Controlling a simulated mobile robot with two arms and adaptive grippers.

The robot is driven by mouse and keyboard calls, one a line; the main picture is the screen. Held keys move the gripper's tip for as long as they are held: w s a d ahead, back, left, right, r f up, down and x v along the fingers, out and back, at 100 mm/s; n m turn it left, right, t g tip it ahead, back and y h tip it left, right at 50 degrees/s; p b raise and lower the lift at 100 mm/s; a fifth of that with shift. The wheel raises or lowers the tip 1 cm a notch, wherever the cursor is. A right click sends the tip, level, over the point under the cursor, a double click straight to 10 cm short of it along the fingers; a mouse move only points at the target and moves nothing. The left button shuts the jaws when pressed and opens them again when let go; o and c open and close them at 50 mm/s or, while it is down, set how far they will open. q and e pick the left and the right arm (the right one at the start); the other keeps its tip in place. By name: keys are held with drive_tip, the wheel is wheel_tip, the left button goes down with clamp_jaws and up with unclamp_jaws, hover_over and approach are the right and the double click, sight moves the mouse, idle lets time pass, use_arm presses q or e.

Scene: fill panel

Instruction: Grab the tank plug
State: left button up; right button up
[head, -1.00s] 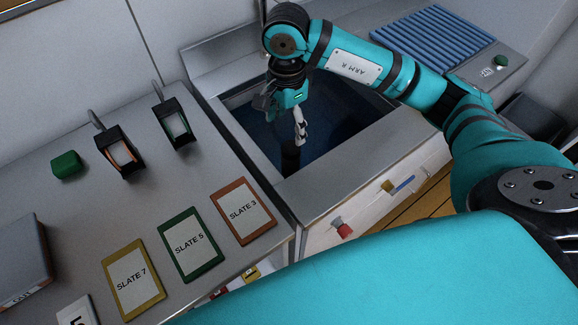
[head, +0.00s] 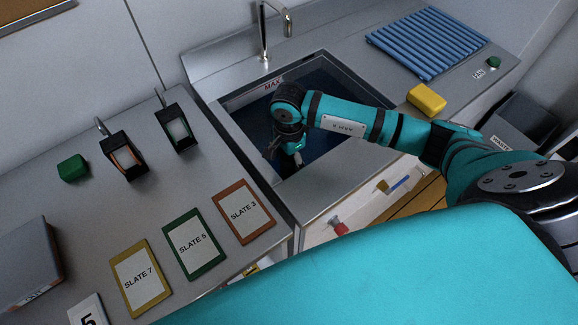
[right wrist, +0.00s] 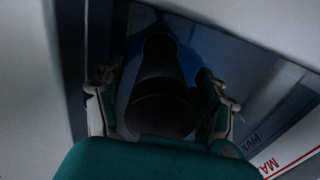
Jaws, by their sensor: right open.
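The tank (head: 232,103) is a sunken dark-blue basin in the counter with a MAX mark on its far wall. My right gripper (head: 285,156) is down inside it near the front. In the right wrist view a dark, rounded upright piece, which looks like the tank plug (right wrist: 160,92), stands between my two open fingers. The fingers sit on either side of it, and I cannot tell whether they touch it. In the head view my right gripper and arm hide the plug. My left gripper is not in view.
A tap (head: 275,32) stands behind the tank. A yellow sponge (head: 427,98) and a blue ribbed rack (head: 425,42) lie to the right. Slates, including SLATE 3 (head: 243,211), and two small framed holders are on the left counter. The tank's rim surrounds my gripper.

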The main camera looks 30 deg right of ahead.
clamp_jaws()
idle(0.5)
